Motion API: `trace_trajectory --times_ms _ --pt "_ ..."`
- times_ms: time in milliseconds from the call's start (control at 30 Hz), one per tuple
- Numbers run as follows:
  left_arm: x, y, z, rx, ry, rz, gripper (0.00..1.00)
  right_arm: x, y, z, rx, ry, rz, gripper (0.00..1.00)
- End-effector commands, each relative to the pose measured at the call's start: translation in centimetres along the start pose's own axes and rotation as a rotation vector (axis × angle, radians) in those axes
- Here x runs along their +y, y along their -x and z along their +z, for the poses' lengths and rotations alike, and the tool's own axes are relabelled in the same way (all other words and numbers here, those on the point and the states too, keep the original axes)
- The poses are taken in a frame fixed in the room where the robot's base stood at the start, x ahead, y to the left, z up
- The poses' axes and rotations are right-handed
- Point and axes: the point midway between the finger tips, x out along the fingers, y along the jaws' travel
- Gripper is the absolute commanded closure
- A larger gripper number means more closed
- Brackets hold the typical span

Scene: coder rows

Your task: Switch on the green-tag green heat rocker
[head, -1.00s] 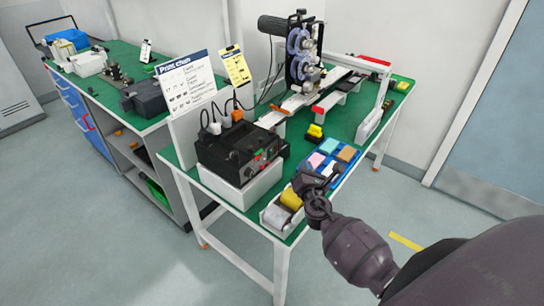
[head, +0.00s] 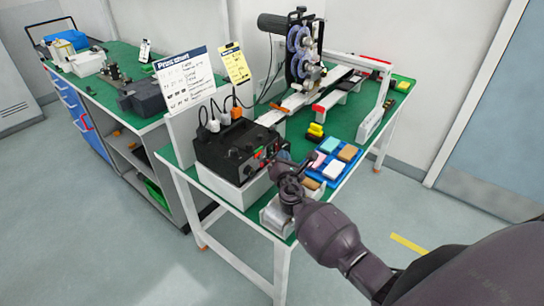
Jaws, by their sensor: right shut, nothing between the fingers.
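A black control box (head: 223,152) on a white base stands at the near left of the green-topped table. Its front panel carries small red and green parts, partly hidden now by my right gripper. The green heat rocker and its green tag are too small to tell apart. My right gripper (head: 283,160) is shut and empty, at the right end of the box's front. I cannot tell whether it touches the panel. My left gripper is not in view.
A coding machine with blue-grey reels (head: 300,45) stands behind the box. A blue tray (head: 346,153) of coloured blocks and a yellow-black item (head: 315,132) lie to the right. White and orange plugs (head: 236,112) sit behind the box. A printed sign (head: 184,78) stands at the left.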

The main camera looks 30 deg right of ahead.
Motion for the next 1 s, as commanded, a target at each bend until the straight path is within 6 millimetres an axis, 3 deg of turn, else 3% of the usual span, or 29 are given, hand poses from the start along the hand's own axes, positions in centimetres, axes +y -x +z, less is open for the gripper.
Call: trace_trajectory --times_ms 1000 --pt "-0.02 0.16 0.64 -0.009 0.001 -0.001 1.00 0.21 -0.30 -0.22 0.000 0.001 0.000 1.00"
